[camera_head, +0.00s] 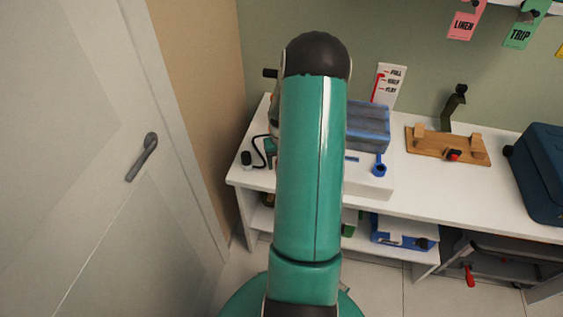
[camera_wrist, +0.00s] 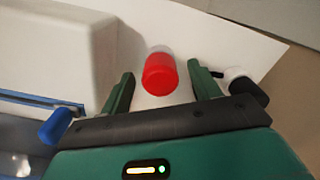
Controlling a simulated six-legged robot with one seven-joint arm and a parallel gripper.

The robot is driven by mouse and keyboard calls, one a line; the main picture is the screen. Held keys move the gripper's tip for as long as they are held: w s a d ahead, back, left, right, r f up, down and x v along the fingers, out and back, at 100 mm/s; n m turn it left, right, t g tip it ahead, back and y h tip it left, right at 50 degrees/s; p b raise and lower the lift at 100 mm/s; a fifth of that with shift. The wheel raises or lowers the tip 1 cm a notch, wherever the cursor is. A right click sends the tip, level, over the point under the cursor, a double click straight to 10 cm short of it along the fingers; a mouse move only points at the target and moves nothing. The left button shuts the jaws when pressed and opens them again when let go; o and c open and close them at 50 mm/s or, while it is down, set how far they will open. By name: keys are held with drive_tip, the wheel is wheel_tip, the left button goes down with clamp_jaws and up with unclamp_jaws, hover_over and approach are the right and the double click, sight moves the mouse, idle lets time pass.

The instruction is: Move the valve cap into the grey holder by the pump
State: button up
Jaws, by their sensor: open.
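A red cylinder (camera_wrist: 161,77), which I take to be the valve cap, is on the white tabletop in the wrist view. A pale grey part shows at its far end; I cannot tell whether this is the holder. My gripper (camera_wrist: 160,73) is open, with one finger on each side of the cylinder and gaps between. I cannot tell its exact height. In the head view my arm hides the gripper and the cylinder. A black-and-white piece with a black hose, perhaps part of the pump, stands at the table's left end (camera_head: 246,158) and right of my gripper (camera_wrist: 245,86).
A white box (camera_head: 372,183) with a blue knob (camera_head: 379,166) stands close to my gripper. A wooden rack (camera_head: 440,148) and a dark blue case (camera_head: 542,172) stand further right. A wall borders the table's left end.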

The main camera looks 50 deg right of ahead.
wheel_tip(320, 180, up, 13)
idle(0.3)
idle(0.5)
drive_tip(key=w+a+r+n+t+h, duration=0.1)
drive_tip(key=w+a+r+n, duration=0.1)
drive_tip(key=a+r, duration=0.75)
drive_tip(key=w+a+r+n+t+h, duration=0.15)
drive_tip(key=a+r, duration=0.45)
drive_tip(key=a, duration=0.6)
drive_tip(key=s+a+r+n+t+y, duration=0.1)
drive_tip(key=s+a, duration=0.4)
drive_tip(key=a, duration=0.5)
drive_tip(key=s+a+r+n+t+y, duration=0.1)
drive_tip(key=s+a+r+n+t, duration=0.1)
drive_tip(key=a, duration=0.7)
drive_tip(key=s+r+n, duration=0.1)
drive_tip(key=s+r, duration=0.1)
drive_tip(key=s, duration=0.1)
drive_tip(key=shift+s+a+r, duration=0.2)
drive_tip(key=shift+s+a, duration=0.15)
drive_tip(key=shift+s, duration=0.05)
